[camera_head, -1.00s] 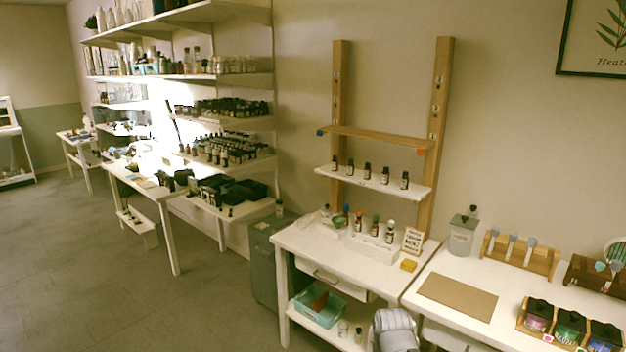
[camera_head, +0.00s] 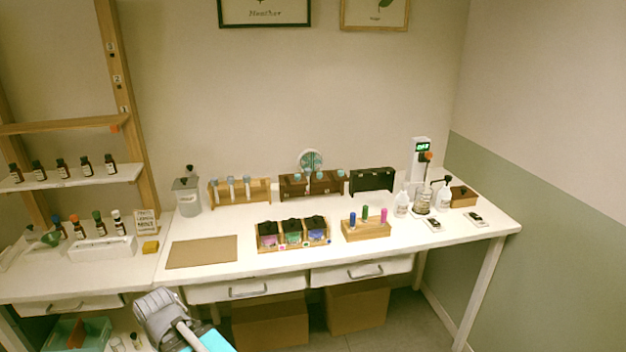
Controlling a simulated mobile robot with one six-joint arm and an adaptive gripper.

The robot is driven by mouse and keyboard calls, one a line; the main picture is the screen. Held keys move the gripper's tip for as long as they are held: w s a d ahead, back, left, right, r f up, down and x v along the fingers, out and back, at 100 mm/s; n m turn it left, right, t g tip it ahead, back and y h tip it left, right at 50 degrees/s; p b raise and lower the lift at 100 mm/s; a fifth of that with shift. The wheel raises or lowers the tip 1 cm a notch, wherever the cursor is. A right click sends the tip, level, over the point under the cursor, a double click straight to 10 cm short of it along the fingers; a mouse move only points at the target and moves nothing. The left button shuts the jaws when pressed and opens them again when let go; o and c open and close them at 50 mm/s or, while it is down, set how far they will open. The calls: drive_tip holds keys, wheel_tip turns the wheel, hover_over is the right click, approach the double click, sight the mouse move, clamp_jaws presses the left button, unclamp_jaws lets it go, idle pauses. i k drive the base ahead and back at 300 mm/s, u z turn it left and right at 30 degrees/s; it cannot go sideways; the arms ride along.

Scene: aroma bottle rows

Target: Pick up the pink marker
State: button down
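The pink marker (camera_head: 383,215) stands upright at the right end of a small wooden block holder (camera_head: 366,231) on the white table. A green marker (camera_head: 365,212) and a blue marker (camera_head: 352,218) stand in the same holder to its left. A grey rounded part of my arm (camera_head: 163,312) shows at the bottom left, in front of the table edge and well apart from the marker. My gripper's fingers cannot be made out.
Left of the holder is a wooden tray with dark-lidded jars (camera_head: 292,234). To its right are white bottles (camera_head: 402,203) and small dark devices (camera_head: 433,224). A brown mat (camera_head: 202,252) lies at the table's left. Cardboard boxes (camera_head: 270,320) sit below the drawers.

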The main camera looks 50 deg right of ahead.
sight(385, 211)
drive_tip(key=z, duration=1.45)
